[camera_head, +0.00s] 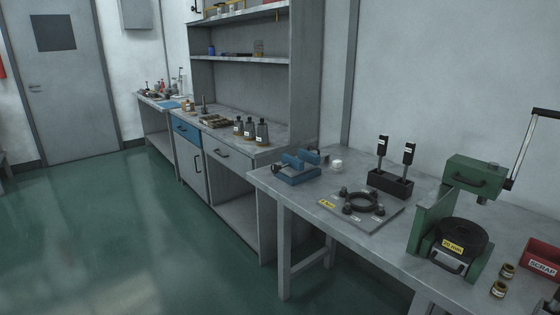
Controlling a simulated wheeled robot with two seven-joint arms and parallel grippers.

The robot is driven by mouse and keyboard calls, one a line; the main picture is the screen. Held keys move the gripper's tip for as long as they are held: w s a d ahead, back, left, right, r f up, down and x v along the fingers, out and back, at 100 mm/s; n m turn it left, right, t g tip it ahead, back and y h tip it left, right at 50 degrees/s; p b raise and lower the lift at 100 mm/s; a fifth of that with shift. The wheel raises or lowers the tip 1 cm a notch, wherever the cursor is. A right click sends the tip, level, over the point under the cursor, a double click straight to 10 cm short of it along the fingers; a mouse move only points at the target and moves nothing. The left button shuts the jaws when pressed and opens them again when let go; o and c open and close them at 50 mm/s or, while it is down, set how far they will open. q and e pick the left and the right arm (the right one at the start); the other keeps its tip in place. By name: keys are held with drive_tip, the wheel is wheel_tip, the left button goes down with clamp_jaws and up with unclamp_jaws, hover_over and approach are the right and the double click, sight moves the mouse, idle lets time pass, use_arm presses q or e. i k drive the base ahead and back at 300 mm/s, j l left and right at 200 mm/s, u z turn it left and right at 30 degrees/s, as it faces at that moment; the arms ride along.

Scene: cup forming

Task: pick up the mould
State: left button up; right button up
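No label here reads "mould", so I cannot tell for sure which thing it is. A thick round black block (462,234) with a yellow label sits in the base of the green hand press (432,222), at the right of the near table. A black ring (365,202) lies on a grey plate (333,213) with several dark knobs around it, left of the press. Two black-handled tools (396,150) stand upright in a black holder (390,182) behind the plate. Neither of my grippers is in view.
The near table (300,196) also bears a blue vise-like fixture (297,170), a small white round item (336,164), two small brass-coloured cups (498,289) and a red SCRAP bin (540,262). A shelved workbench (225,148) stands behind. The green floor (130,230) at left is clear.

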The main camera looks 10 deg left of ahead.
sight(239, 130)
drive_tip(key=i+j, duration=0.2)
drive_tip(key=j, duration=0.2)
drive_tip(key=i+j, duration=0.2)
drive_tip(key=j, duration=0.2)
drive_tip(key=i+j, duration=0.2)
drive_tip(key=j, duration=0.15)
drive_tip(key=i+j, duration=0.2)
drive_tip(key=j, duration=0.2)
drive_tip(key=i+j, duration=0.2)
drive_tip(key=j, duration=0.2)
drive_tip(key=i+j, duration=0.2)
drive_tip(key=j, duration=0.2)
drive_tip(key=i+j, duration=0.2)
drive_tip(key=j, duration=0.15)
drive_tip(key=i+j, duration=0.2)
drive_tip(key=j, duration=0.2)
drive_tip(key=i+j+z, duration=0.2)
drive_tip(key=i+j, duration=0.15)
drive_tip(key=j, duration=0.25)
drive_tip(key=i+j+z, duration=0.15)
drive_tip(key=j, duration=0.2)
drive_tip(key=i+j+z, duration=0.15)
drive_tip(key=j+z, duration=0.2)
drive_tip(key=i+j+z, duration=0.1)
drive_tip(key=j+z, duration=0.2)
